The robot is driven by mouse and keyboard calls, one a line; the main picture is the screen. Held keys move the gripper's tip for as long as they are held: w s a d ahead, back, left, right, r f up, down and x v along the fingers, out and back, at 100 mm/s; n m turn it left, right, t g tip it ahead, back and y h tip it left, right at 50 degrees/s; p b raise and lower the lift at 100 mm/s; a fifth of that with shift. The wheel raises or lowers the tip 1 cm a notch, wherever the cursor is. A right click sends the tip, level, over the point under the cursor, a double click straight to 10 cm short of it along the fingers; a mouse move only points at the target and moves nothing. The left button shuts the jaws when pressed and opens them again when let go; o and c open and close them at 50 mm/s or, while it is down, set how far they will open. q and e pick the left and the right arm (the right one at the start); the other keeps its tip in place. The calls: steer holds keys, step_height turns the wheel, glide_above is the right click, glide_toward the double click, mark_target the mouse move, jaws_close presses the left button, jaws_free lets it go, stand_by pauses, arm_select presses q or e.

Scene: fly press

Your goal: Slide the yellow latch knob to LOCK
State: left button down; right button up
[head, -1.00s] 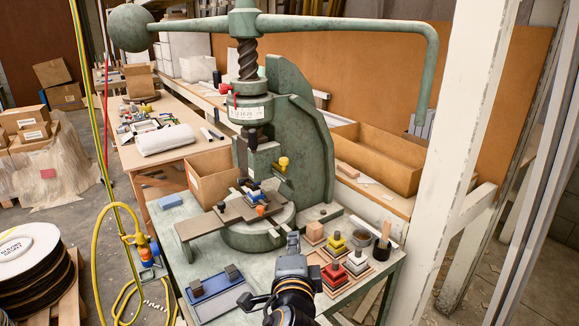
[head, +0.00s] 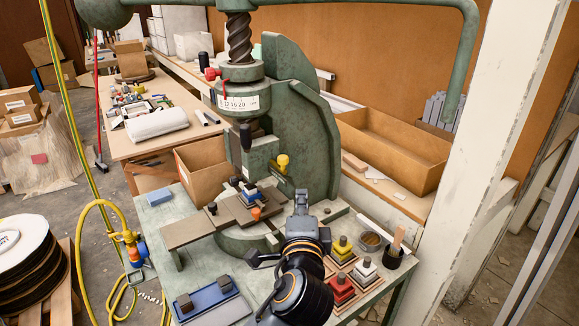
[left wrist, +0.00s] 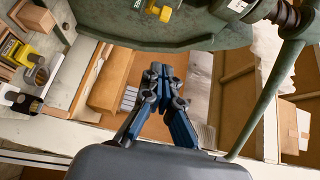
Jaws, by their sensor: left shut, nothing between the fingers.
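The yellow latch knob (head: 282,161) sticks out from the side of the green press frame (head: 318,120), low beside the ram. It also shows at the top edge of the left wrist view (left wrist: 164,13). My left gripper (head: 301,197) is in front of the press, below and slightly right of the knob in the head view, and apart from it. In the left wrist view its blue-grey fingers (left wrist: 157,76) are together with nothing between them. Any LOCK marking is too small to read. My right gripper is not in view.
On the press table (head: 215,275) are red, yellow and white stacked pieces (head: 341,287), a black cup (head: 393,257) and a blue tray (head: 208,301). A cardboard box (head: 203,172) stands left of the press. A white post (head: 490,140) rises at right. The press's bar (head: 360,25) arches overhead.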

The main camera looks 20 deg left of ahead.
arm_select(q)
steer(key=w, duration=0.1)
steer(key=p, duration=0.2)
glide_toward(283, 161)
steer(key=w+d, duration=0.3)
steer(key=w, duration=0.2)
steer(key=w+a+p, duration=0.2)
steer(key=a, duration=0.1)
steer(key=shift+a+f, duration=0.15)
steer(key=shift+f, duration=0.1)
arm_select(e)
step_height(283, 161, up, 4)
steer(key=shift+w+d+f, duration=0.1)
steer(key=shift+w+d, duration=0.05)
arm_select(q)
steer(key=shift+w, duration=0.1)
steer(key=shift+w+a, duration=0.75)
steer(key=shift+a, duration=0.3)
steer(key=shift+r, duration=0.1)
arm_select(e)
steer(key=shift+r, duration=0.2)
